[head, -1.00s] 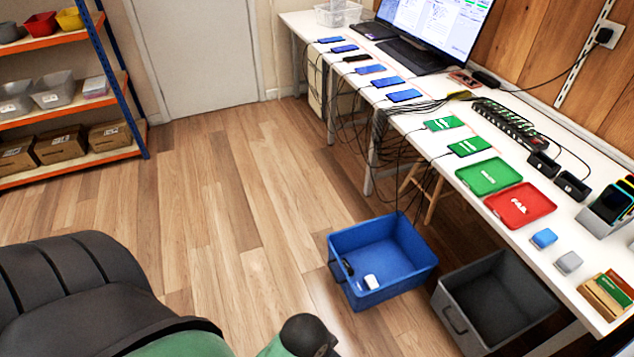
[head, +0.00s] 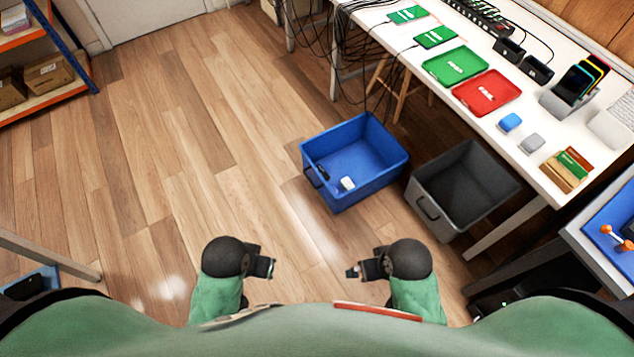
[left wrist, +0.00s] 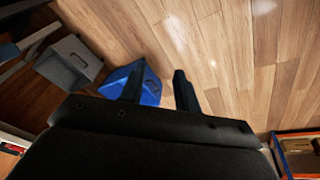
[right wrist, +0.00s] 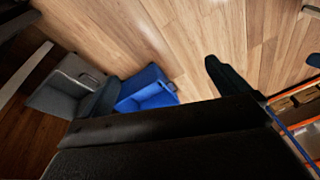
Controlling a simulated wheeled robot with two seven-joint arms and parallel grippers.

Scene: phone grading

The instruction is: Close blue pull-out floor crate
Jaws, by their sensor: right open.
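The blue floor crate (head: 340,196) stands on the wood floor, pulled out from beneath the white bench, with a dark handle on its near left side. A small white item and a small dark item lie inside it. It also shows in the left wrist view (left wrist: 150,88) and the right wrist view (right wrist: 150,90). My left gripper (head: 272,268) and my right gripper (head: 352,271) are both in front of my body, well apart from the crate. In the left wrist view the two fingers stand apart with nothing between them. My right gripper is open and empty.
A grey floor crate (head: 455,226) stands just right of the blue one. The white bench (head: 500,110) above carries a green tray (head: 455,66), a red tray (head: 487,93) and phones. Black cables hang beneath its edge. The floor (head: 190,160) to the left is clear.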

